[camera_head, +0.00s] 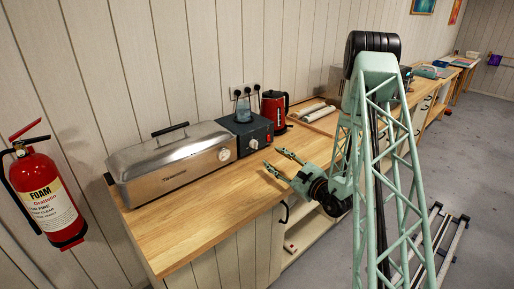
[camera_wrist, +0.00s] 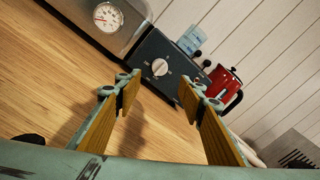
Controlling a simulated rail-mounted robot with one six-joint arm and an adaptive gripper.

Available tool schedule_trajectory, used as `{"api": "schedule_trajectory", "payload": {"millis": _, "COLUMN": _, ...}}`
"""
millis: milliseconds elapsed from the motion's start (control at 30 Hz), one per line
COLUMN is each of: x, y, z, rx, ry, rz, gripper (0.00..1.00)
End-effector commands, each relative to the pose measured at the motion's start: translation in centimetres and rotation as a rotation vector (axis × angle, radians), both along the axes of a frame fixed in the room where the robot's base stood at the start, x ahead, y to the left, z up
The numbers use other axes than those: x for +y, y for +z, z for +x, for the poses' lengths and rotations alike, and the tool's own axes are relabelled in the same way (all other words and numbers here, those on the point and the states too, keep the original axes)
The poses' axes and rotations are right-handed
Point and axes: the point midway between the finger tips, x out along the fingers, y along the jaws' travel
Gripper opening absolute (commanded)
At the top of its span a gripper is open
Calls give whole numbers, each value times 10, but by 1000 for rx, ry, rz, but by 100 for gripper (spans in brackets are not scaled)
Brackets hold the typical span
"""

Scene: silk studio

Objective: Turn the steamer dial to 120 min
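A long metal steamer (camera_head: 170,163) with a domed lid stands on the wooden counter. Its front right end has a round white gauge (camera_head: 224,154), which shows a scale and red needle in the wrist view (camera_wrist: 107,17). A dark blue box (camera_head: 243,130) stands against its right end. A round pale knob (camera_head: 253,143) is on the box's front, and it faces me in the wrist view (camera_wrist: 160,67). Its markings are too small to read. My gripper (camera_head: 275,160) is open and empty above the counter, in front of the box. The knob appears between its fingertips (camera_wrist: 160,88), apart from them.
Sockets with black plugs are on the wall behind. The counter (camera_head: 215,204) before the steamer is clear.

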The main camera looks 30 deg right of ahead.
Motion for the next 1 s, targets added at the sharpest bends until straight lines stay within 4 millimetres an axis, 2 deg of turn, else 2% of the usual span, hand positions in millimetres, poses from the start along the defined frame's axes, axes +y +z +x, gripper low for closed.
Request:
{"api": "schedule_trajectory", "payload": {"millis": 800, "x": 20, "y": 0, "z": 98, "rx": -1, "ry": 2, "rz": -1, "gripper": 36}}
{"api": "schedule_trajectory", "payload": {"millis": 1000, "x": 22, "y": 0, "z": 115, "rx": 1, "ry": 1, "rz": 0, "gripper": 36}}
